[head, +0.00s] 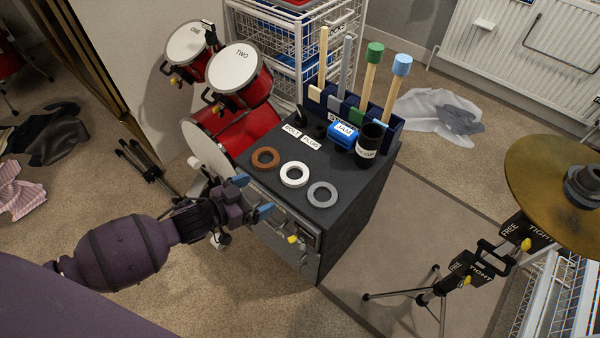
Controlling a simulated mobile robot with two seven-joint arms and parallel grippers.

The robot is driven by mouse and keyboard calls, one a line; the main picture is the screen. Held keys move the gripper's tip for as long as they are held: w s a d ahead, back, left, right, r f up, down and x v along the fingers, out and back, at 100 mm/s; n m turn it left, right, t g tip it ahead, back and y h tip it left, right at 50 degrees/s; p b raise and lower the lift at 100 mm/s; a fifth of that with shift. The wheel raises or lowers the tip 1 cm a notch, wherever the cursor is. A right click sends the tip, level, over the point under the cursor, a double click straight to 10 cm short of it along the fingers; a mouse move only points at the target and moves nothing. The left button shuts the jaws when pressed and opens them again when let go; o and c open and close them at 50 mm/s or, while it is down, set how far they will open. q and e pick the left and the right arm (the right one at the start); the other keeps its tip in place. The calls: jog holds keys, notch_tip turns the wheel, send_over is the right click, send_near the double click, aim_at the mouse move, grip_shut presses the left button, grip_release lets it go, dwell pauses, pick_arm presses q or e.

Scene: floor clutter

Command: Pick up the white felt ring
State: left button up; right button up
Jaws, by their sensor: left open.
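The white felt ring (294,181) lies flat on the dark top of a cabinet (270,192), near its front edge. A brown ring (265,158) lies to its left and a grey ring (322,194) to its right, each apart from it. My left gripper (254,197) is open, with blue-tipped fingers, at the cabinet's front left edge. It is left of and a little below the white ring in the picture, apart from it, with nothing visible between the fingers. My right gripper is not in view.
Mallets, a blue labelled block (342,133) and a black cup (369,146) stand along the cabinet's back. Red drums (240,75) are at the left. A cymbal stand (440,285) is at the right. Carpet (240,295) in front is clear.

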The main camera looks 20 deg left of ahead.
aim_at(287, 177)
pick_arm(q)
jog(key=shift+h, duration=0.3)
jog(key=b+x, duration=0.1)
jog(key=x, duration=0.2)
jog(key=a+b+x, duration=0.1)
jog(key=x, duration=0.3)
jog(key=shift+w+f, duration=0.2)
jog(key=shift+w, duration=0.15)
jog(key=b+x, duration=0.1)
jog(key=x, duration=0.2)
jog(key=shift+w+a+f+b, duration=0.1)
jog(key=shift+w+f+b, duration=0.1)
jog(key=shift+b, duration=0.15)
jog(key=shift+w+d, duration=0.45)
jog(key=shift+w, duration=0.2)
jog(key=shift+f, duration=0.1)
